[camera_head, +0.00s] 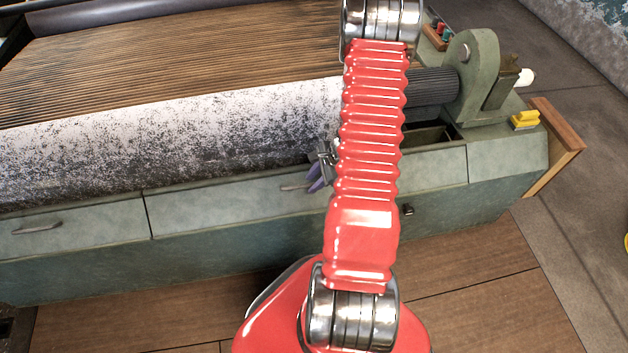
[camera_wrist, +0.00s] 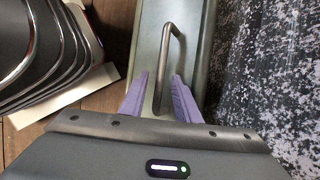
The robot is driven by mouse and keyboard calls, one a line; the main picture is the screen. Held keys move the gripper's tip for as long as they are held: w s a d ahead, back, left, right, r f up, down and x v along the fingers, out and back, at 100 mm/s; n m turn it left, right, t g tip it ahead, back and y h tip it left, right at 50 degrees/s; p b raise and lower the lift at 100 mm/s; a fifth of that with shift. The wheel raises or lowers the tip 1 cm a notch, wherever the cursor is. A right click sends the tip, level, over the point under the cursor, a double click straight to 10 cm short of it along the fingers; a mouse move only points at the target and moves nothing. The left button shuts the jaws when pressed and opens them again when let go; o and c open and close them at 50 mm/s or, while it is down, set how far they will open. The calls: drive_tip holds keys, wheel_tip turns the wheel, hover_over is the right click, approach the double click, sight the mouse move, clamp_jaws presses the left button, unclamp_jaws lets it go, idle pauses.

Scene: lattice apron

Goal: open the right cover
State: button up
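The right cover (camera_head: 230,205) is a long grey-green panel on the front of the machine, flush with its neighbour, and looks closed. Its metal bar handle (camera_head: 295,187) shows left of my arm; the handle also shows in the wrist view (camera_wrist: 172,50). My gripper (camera_head: 315,182) is at the handle, partly hidden by my red arm. In the wrist view its purple fingers (camera_wrist: 160,78) are apart, one on each side of the handle's near part. I see a gap on both sides, so the fingers do not look closed on it.
The left cover (camera_head: 80,232) has its own handle (camera_head: 37,227). A speckled white roller (camera_head: 180,135) lies right behind the covers. A black knob (camera_head: 407,209) sits on the lower front. A yellow block (camera_head: 525,120) stands at the right end. Wooden floor (camera_head: 480,270) in front is clear.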

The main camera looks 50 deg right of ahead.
drive_tip(key=shift+c, duration=0.3)
clamp_jaws()
idle(0.4)
